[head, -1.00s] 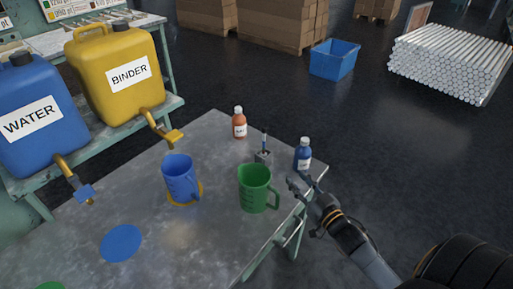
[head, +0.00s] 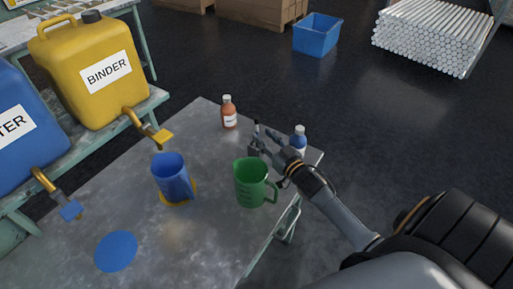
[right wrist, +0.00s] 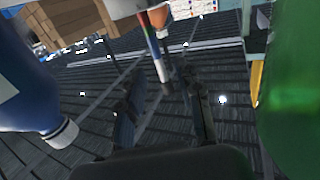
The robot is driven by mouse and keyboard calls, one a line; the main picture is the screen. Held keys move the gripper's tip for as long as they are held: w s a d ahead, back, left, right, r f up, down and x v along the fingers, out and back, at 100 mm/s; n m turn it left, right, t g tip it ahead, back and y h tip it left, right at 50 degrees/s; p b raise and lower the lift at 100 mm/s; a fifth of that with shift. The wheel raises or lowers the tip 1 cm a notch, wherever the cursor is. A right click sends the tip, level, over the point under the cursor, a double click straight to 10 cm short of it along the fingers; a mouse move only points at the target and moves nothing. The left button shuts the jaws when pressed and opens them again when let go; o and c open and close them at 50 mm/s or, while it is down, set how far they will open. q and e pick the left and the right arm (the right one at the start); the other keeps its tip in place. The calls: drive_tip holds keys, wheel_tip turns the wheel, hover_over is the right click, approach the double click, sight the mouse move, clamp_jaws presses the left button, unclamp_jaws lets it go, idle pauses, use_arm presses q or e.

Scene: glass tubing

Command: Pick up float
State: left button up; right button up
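The float appears to be a thin dark stick (head: 257,128) standing upright in a small grey holder (head: 252,150) on the grey table. In the right wrist view, a slim stick with blue, white and red bands (right wrist: 155,50) and a dark tip shows just beyond the fingers, roughly in line with the gap. My right gripper (head: 265,139) is beside the holder, partly covering it. In the right wrist view my right gripper (right wrist: 165,103) has its two fingers apart, with nothing clearly held. My left gripper is not in view.
A green jug (head: 249,184) stands close in front of my right gripper, and a blue bottle (head: 299,140) just right of it. An orange bottle (head: 229,113) is behind left. A blue jug (head: 170,178) stands further left. A yellow binder container (head: 85,70) is on a shelf.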

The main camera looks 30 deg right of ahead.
sight(257, 127)
drive_tip(key=w, duration=0.2)
drive_tip(key=w+r+p, duration=0.1)
drive_tip(key=w, duration=0.1)
drive_tip(key=shift+w, duration=0.4)
drive_tip(key=shift+w+f+p, duration=0.1)
drive_tip(key=shift+w+p, duration=0.1)
drive_tip(key=shift+p, duration=0.1)
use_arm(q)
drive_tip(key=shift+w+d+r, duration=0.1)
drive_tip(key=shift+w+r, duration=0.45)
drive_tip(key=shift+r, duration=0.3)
use_arm(e)
clamp_jaws()
